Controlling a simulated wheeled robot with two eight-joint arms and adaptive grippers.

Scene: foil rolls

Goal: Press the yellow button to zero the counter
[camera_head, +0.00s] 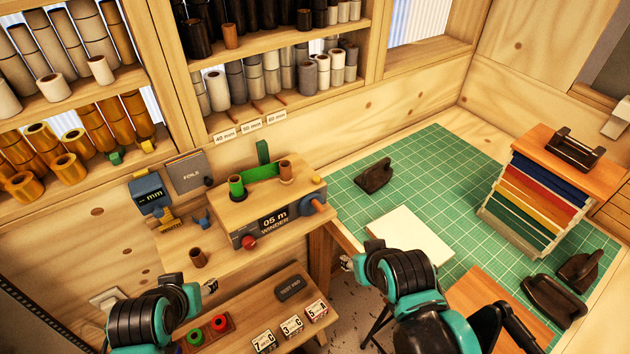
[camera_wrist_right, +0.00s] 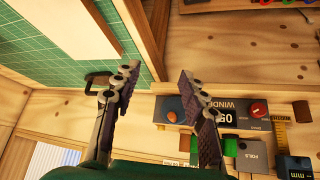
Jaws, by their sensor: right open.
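The winder (camera_head: 276,200) is a wooden box with a grey front on the small bench, and its counter (camera_head: 273,218) reads 05 m. A small yellow spot (camera_head: 317,181) shows at its top right corner; I cannot tell for sure whether it is the button. The winder also shows upside down in the right wrist view (camera_wrist_right: 235,116). My right gripper (camera_head: 347,262) is open and empty, in front and to the right of the winder; its two fingers stand apart in the wrist view (camera_wrist_right: 158,72). My left gripper (camera_head: 210,287) is low at the left, mostly hidden by its arm.
A red knob (camera_head: 249,242) and an orange knob (camera_head: 316,205) stick out of the winder. A green roll (camera_head: 237,187) and a brown core (camera_head: 286,171) stand on it. A brown tube (camera_head: 198,258) stands nearby. The green cutting mat (camera_head: 440,190) lies at the right.

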